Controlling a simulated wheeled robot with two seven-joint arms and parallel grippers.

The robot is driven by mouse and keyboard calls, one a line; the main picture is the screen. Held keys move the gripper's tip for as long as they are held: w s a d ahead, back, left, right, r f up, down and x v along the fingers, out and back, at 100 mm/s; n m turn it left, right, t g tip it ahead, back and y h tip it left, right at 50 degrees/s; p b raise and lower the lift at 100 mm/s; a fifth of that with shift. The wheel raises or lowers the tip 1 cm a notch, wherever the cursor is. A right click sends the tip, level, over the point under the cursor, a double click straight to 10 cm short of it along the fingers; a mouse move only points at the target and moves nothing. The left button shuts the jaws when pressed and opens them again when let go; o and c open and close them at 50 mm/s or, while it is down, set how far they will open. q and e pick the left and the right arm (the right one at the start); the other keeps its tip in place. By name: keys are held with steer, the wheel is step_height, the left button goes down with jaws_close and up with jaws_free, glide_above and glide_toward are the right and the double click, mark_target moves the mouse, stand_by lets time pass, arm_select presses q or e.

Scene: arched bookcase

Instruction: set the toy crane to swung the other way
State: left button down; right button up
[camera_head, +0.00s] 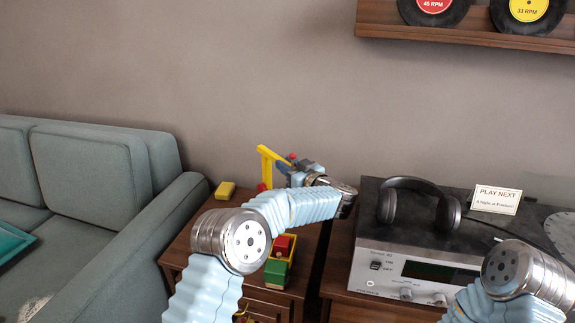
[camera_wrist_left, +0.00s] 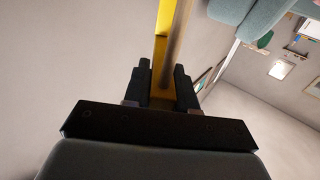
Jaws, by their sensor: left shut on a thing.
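The toy crane (camera_head: 266,168) stands at the back of the wooden side table, its yellow mast and jib showing above my left arm. Small red parts show near the jib and low by the mast. My left gripper (camera_head: 285,166) is at the crane from its right side. In the left wrist view, the gripper (camera_wrist_left: 163,78) is shut on a yellow crane part (camera_wrist_left: 162,96) between its dark fingers. My forearm and wrist hide much of the crane's lower part. My right arm enters at the lower right, with its gripper out of frame.
A yellow block (camera_head: 225,190) lies on the side table (camera_head: 190,232). A toy with red, yellow and green blocks (camera_head: 278,272) stands nearer. The sofa (camera_head: 95,185) is at left. A stereo (camera_head: 365,262) with headphones (camera_head: 387,206) and a card (camera_head: 496,200) is at right.

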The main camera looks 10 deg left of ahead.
stand_by(0.3)
arm_select(q)
steer(key=c, duration=1)
jaws_free()
steer(key=shift+f, duration=0.1)
steer(key=shift+r, duration=0.2)
steer(key=shift+r, duration=0.35)
steer(key=r, duration=0.3)
steer(key=shift+s+d, duration=0.1)
steer(key=shift+s, duration=0.25)
steer(key=s+d+r+b, duration=0.2)
steer(key=s+r, duration=0.7)
steer(key=s, duration=0.4)
steer(key=shift+s, duration=0.1)
